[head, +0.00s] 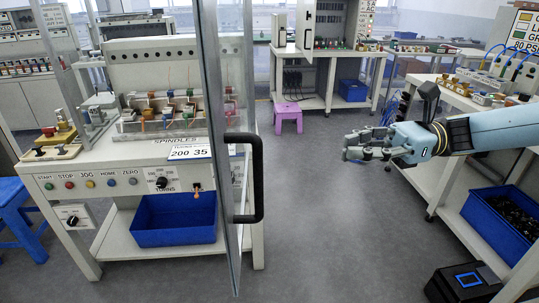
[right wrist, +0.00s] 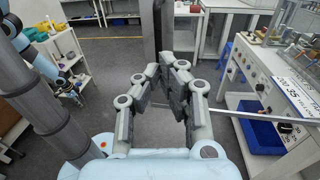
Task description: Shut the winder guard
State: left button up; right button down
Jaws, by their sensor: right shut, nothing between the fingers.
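The winder guard (head: 216,120) is a tall clear panel in a grey metal frame. It stands open, swung out from the winder (head: 150,130) towards me and seen almost edge-on in the head view. Its black handle (head: 257,178) sticks out to the right. My right gripper (head: 362,148) is to the right of the handle, apart from it in the picture, with its fingers pointing left. In the right wrist view the right gripper (right wrist: 165,85) is shut and empty. My left arm seems to show at the left there, its gripper (right wrist: 70,88) too small to read.
A blue bin (head: 173,220) sits on the winder's lower shelf. A blue stool (head: 20,215) stands at the left and a purple stool (head: 288,116) further back. A bench (head: 445,185) runs along the right. The grey floor between winder and bench is clear.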

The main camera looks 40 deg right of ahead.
aim_at(261, 163)
jog(key=b+x, duration=0.2)
jog(key=x, duration=1)
jog(key=shift+a+b, duration=0.1)
jog(key=shift+b, duration=0.2)
jog(key=shift+w+a, duration=0.25)
jog(key=shift+a, duration=0.25)
pick_arm(q)
notch_tip(261, 163, down, 3)
jog(key=shift+r, duration=0.15)
